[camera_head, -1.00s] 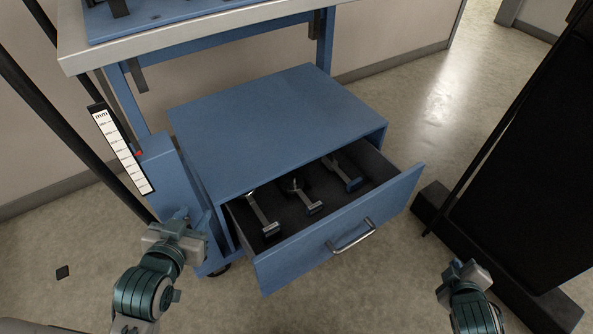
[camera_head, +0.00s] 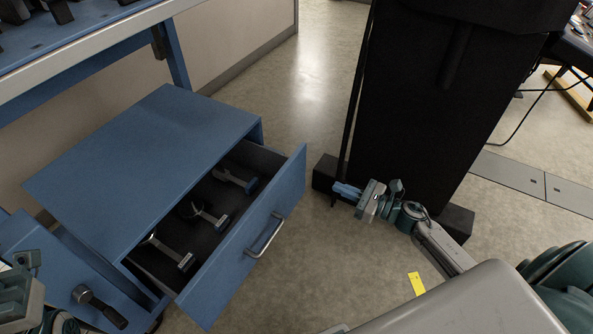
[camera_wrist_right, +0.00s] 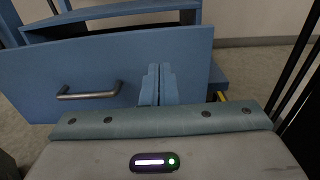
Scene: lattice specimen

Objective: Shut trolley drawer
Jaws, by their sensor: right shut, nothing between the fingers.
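The blue trolley drawer (camera_head: 283,204) stands pulled out of its blue cabinet (camera_head: 160,150), with a metal bar handle (camera_head: 264,238) on its front. Several metal clamp-like tools (camera_head: 205,214) lie in its dark inside. My right gripper (camera_head: 340,190) is shut and empty, to the right of the drawer front and apart from it in the head view. In the right wrist view, its blue fingers (camera_wrist_right: 158,84) are together before the drawer front (camera_wrist_right: 190,60), right of the handle (camera_wrist_right: 90,90). Part of my left arm shows at the lower left of the head view; its fingertips cannot be made out.
A tall black panel (camera_head: 430,100) on dark feet stands close behind my right gripper. A workbench (camera_head: 100,45) is above the cabinet at the upper left. A yellow marker (camera_head: 416,283) lies on the floor. Open floor lies between drawer and panel.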

